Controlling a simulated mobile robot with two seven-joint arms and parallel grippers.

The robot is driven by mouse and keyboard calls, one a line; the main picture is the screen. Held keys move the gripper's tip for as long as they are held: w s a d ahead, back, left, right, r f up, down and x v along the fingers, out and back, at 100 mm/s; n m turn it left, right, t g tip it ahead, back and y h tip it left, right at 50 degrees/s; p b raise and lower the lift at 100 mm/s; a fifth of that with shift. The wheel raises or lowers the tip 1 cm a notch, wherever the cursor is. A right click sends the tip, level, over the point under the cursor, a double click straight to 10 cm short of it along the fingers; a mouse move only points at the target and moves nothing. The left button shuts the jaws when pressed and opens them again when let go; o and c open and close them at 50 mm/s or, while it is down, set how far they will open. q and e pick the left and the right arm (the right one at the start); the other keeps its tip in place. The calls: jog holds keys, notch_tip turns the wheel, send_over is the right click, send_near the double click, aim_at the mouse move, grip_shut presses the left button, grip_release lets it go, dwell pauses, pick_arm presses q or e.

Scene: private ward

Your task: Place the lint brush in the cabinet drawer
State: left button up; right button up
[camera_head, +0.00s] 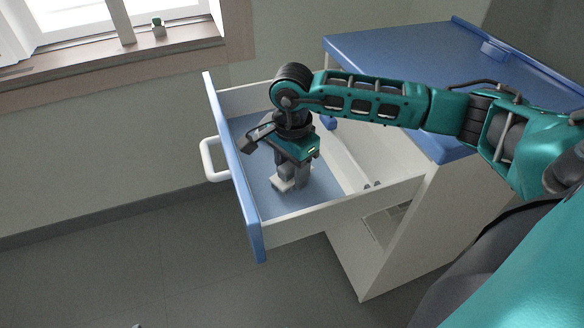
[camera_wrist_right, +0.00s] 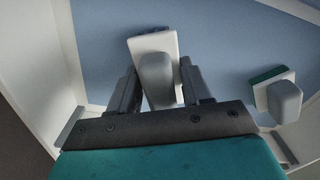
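The cabinet drawer (camera_head: 338,211) is pulled out, with a blue floor and a blue front. My right gripper (camera_head: 290,181) points down inside it. A white block with a grey handle (camera_wrist_right: 158,75), apparently the lint brush, is at the drawer floor between my right fingers (camera_wrist_right: 158,82). Narrow gaps show beside the handle, so the fingers look open around it. In the head view, only a pale part of this brush (camera_head: 281,186) shows below the gripper. My left gripper is not in view.
A second piece with a green-edged white base and grey handle (camera_wrist_right: 277,93) lies to the right in the wrist view. The white cabinet (camera_head: 375,245) has a blue top (camera_head: 400,48). The drawer walls stand close around my right gripper.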

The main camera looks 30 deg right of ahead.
jog(key=o, duration=0.4)
jog(key=shift+o, duration=0.2)
jog(key=shift+r, duration=0.1)
jog(key=shift+r+p, duration=0.25)
jog(key=shift+p, duration=0.05)
notch_tip(320, 180, up, 12)
jog(key=p, duration=0.1)
jog(key=shift+f+p, duration=0.15)
jog(key=shift+p, duration=0.25)
